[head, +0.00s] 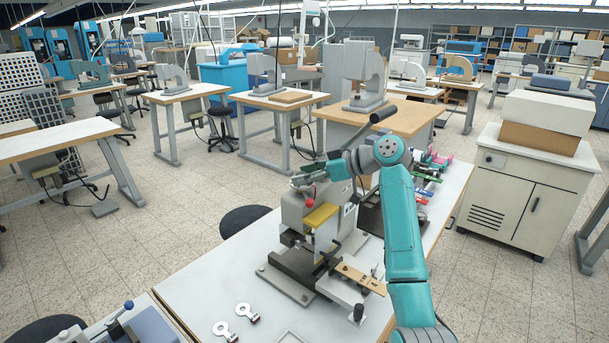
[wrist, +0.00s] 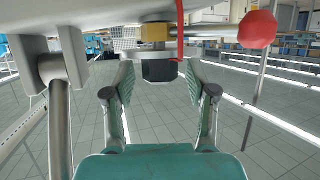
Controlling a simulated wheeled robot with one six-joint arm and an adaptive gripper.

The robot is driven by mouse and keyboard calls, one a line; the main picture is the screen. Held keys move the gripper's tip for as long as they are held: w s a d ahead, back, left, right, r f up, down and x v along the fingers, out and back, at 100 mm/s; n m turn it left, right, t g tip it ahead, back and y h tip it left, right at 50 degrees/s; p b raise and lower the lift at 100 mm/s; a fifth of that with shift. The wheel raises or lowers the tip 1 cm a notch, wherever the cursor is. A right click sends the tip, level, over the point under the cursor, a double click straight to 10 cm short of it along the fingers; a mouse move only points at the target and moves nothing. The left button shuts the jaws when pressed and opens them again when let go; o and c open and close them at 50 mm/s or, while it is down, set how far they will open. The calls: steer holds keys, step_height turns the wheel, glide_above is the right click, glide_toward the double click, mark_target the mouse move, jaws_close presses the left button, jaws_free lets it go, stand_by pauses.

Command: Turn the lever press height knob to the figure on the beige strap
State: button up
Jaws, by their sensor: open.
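The lever press (head: 296,212) stands on the white bench, with a yellow block on its front and a long lever with a black handle (head: 383,113). In the wrist view a dark faceted knob (wrist: 160,70) hangs under a brass collar (wrist: 154,33); I take it for the height knob. My gripper (wrist: 160,82) is open, its fingertips left and right of the knob with gaps showing. In the head view my gripper (head: 312,174) is at the press top, and I cannot pick out the knob. A beige strap (head: 360,278) lies at the press's front; its figure is too small to read.
A red ball (head: 309,203) is on the press; it also shows right of my gripper in the wrist view (wrist: 258,29). Metal tags (head: 243,313) lie on the bench's near part. Colourful small items (head: 427,175) lie behind the press.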

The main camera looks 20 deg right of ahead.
steer(key=v, duration=1.1)
steer(key=shift+s+d, duration=0.25)
steer(key=shift+s, duration=0.05)
steer(key=shift+d, duration=0.1)
